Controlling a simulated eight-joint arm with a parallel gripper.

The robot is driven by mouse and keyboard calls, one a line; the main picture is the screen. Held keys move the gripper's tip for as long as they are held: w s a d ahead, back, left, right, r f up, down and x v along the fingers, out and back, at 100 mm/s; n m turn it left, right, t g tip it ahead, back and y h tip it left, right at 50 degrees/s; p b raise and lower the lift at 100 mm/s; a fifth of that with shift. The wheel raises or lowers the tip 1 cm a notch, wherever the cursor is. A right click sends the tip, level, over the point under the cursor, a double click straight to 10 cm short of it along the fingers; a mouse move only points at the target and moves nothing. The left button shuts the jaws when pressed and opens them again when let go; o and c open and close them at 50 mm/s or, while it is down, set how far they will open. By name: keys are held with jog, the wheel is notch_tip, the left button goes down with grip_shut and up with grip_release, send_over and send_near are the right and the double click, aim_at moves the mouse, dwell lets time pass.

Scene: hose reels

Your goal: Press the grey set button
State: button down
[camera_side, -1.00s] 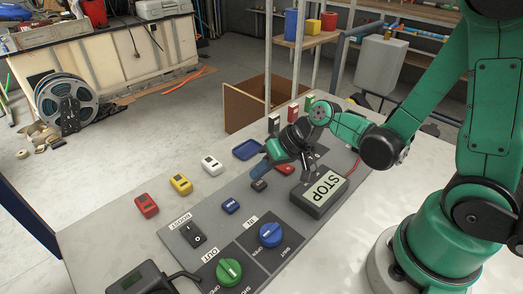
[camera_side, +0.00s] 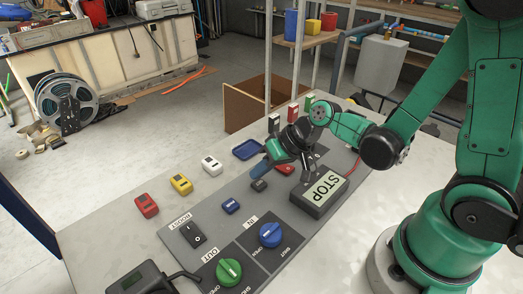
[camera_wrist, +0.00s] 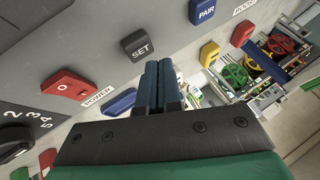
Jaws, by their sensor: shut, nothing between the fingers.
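The grey SET button (camera_wrist: 138,44) is a dark block with white lettering on the grey panel. In the side view the button (camera_side: 259,185) sits between the blue PAIR button (camera_side: 231,206) and the red power button (camera_side: 285,168). My gripper (camera_wrist: 158,66) is shut and empty, its two blue fingers together. In the wrist view its tips are just below and right of the SET button, apart from it in the picture. In the side view my gripper (camera_side: 255,173) points down close behind the button. I cannot tell its exact height over the panel.
A BOOST rocker (camera_side: 194,235), blue valve knob (camera_side: 270,234) and green knob (camera_side: 229,271) are nearer.

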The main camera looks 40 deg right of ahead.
jog(key=shift+r, duration=2.5)
jog(key=s+d+r+n+t+h, duration=0.1)
jog(key=s+d+r+h, duration=0.3)
jog(key=r, duration=0.1)
jog(key=shift+s+n, duration=0.15)
jog(key=shift+n, duration=0.15)
notch_tip(320, 180, up, 3)
jog(key=n+g, duration=0.7)
jog(key=n, duration=1.1)
send_over(261, 184)
jog(key=shift+w+f, duration=0.15)
jog(key=shift+w, duration=0.15)
